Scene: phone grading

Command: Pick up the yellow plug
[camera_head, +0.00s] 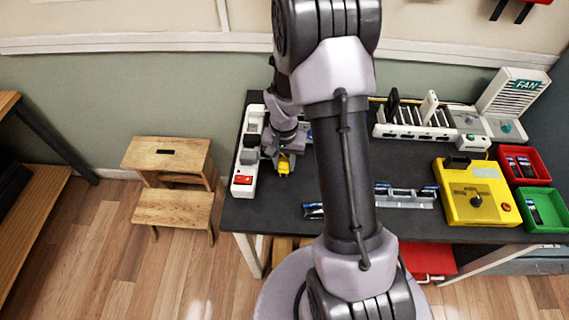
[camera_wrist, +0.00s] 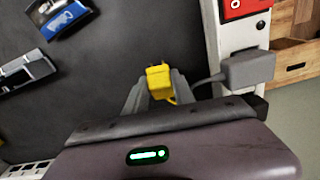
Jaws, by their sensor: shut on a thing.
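The yellow plug (camera_wrist: 158,80) is between the fingers of my gripper (camera_wrist: 159,90) in the wrist view, with its prongs pointing away from the gripper. My gripper is shut on it. In the head view the yellow plug (camera_head: 284,164) shows just below my gripper (camera_head: 282,157), over the left part of the dark table, right beside the white power strip (camera_head: 240,178). I cannot tell how high the plug is above the table.
A grey plug (camera_wrist: 248,69) with a cable is at the power strip, close to the right finger. A red switch (camera_head: 242,180) is at the strip's near end. A yellow box (camera_head: 478,205) and red and green bins (camera_head: 540,163) stand at the right.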

